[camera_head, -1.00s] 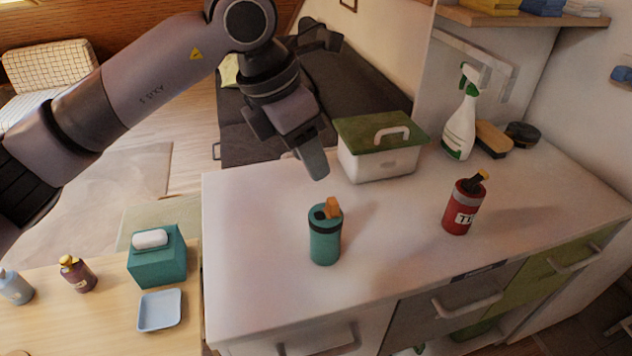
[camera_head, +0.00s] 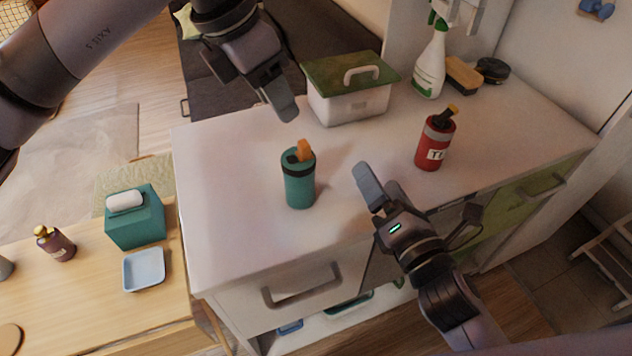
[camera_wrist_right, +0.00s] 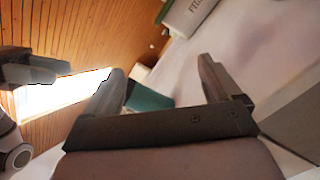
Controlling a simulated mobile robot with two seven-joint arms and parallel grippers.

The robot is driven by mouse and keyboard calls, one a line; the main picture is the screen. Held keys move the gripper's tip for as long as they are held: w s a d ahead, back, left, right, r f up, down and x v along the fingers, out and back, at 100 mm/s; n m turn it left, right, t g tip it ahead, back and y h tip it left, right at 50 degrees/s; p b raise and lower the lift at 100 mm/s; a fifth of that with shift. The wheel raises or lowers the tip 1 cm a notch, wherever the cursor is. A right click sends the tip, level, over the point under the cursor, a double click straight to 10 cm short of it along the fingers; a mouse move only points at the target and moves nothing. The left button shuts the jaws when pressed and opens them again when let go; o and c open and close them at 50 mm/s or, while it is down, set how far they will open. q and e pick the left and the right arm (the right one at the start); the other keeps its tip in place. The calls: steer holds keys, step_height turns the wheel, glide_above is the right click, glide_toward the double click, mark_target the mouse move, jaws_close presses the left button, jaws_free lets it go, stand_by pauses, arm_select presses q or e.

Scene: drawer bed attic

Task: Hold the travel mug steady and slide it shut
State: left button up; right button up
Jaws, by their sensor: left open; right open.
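A teal travel mug (camera_head: 300,188) with a black band and an orange lid tab (camera_head: 303,151) stands upright on the white counter. My left gripper (camera_head: 262,95) is open and empty, above and behind the teal mug. My right gripper (camera_head: 380,182) is open and empty, to the right of the teal mug and apart from it. In the right wrist view my right gripper's fingers (camera_wrist_right: 165,85) are spread, with a teal shape partly visible between them; I cannot tell what it is.
A white box (camera_head: 350,103) with a green lid stands behind the mugs. A spray bottle (camera_head: 429,65) and a brush (camera_head: 462,75) are at the back right. A lower wooden table (camera_head: 90,300) at left holds a teal box (camera_head: 135,225) and a blue dish (camera_head: 144,270).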

mark_target(293, 159)
steer(key=a+n+y, duration=0.1)
steer(key=a+n, duration=0.2)
steer(key=n, duration=0.1)
steer(key=w+a+n+g+y, duration=0.1)
steer(key=a+n+y, duration=0.1)
steer(key=a+n, duration=0.2)
steer(key=a+n+g+y, duration=0.1)
steer(key=a+n, duration=0.2)
steer(key=n, duration=0.1)
steer(key=shift+w+a, duration=0.25)
steer(key=shift+x, duration=3.45)
